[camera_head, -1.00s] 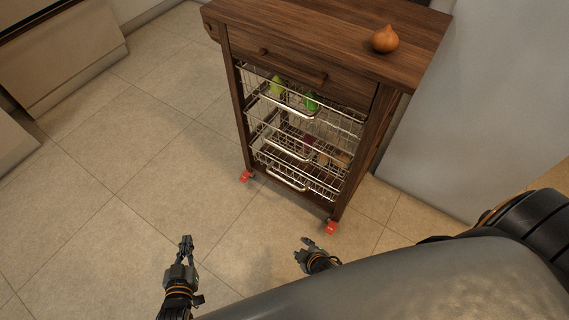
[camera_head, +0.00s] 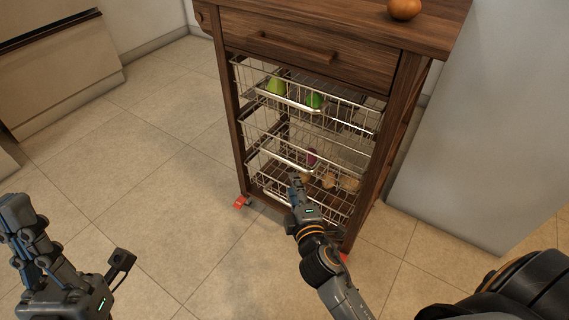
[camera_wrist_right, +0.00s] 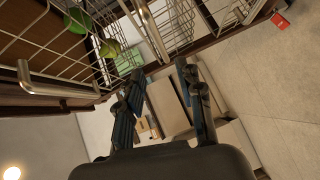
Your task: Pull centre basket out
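The centre basket (camera_head: 262,138) is a wire basket in the wooden trolley, with a pale metal bar handle (camera_head: 285,158) along its front. It appears pushed in, between the top and bottom baskets. My right gripper (camera_head: 295,181) is just below and in front of this handle, fingers pointing up toward it. In the right wrist view its two fingers (camera_wrist_right: 160,72) are spread with nothing between them. Wire baskets and metal handles show beyond and to the left of them.
The top basket (camera_head: 350,110) holds green produce (camera_head: 276,86). The bottom basket (camera_head: 335,207) is partly hidden by my right arm. A wooden drawer (camera_head: 300,55) sits above, and an onion (camera_head: 404,8) is on the top. Tiled floor left of the trolley is clear.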

